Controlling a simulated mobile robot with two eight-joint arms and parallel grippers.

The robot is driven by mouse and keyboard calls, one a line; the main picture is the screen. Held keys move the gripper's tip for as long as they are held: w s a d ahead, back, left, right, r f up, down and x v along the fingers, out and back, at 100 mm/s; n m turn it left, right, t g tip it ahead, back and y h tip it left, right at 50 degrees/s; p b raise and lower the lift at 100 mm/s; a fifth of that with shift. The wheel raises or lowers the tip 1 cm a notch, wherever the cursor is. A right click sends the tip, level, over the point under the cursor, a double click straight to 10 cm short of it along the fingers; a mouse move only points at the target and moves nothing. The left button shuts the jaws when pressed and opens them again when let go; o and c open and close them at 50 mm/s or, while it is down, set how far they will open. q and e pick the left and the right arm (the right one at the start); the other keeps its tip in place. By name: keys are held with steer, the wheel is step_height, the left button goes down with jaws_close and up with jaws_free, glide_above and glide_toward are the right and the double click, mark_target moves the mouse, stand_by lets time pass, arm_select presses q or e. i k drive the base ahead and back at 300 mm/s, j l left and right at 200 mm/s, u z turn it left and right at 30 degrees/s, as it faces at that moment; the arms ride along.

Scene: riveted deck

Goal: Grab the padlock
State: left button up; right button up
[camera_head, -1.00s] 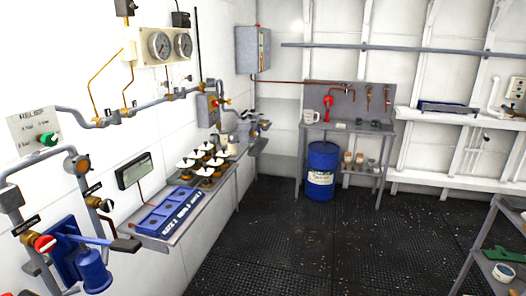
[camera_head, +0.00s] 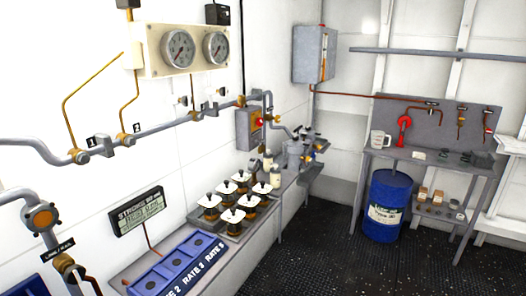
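I cannot make out a padlock in the head view. Small items on the back workbench (camera_head: 470,164) and on the left wall bench (camera_head: 243,246) are too small to tell apart. A grey wall cabinet (camera_head: 313,55) hangs in the corner; no lock can be made out on it. Neither of my grippers shows in this view.
A blue tray (camera_head: 175,266) and several white-topped bottles (camera_head: 235,215) stand on the left bench. Pipes and two gauges (camera_head: 178,49) line the left wall. A blue drum (camera_head: 386,207) stands under the back workbench. The dark floor (camera_head: 330,262) is clear ahead.

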mark_target(261, 148)
steer(key=i+u, duration=0.1)
steer(key=u, duration=0.55)
steer(key=i+l+u, duration=0.15)
steer(key=u, duration=0.15)
steer(key=i+l+u, duration=0.15)
steer(key=l+u, duration=0.15)
steer(key=i+l+u, duration=0.1)
steer(key=l+u, duration=0.2)
steer(key=l, duration=0.15)
steer(key=i+l+u, duration=0.15)
steer(key=l, duration=0.4)
steer(key=l+u, duration=0.15)
steer(key=l, duration=0.35)
steer(key=i, duration=0.05)
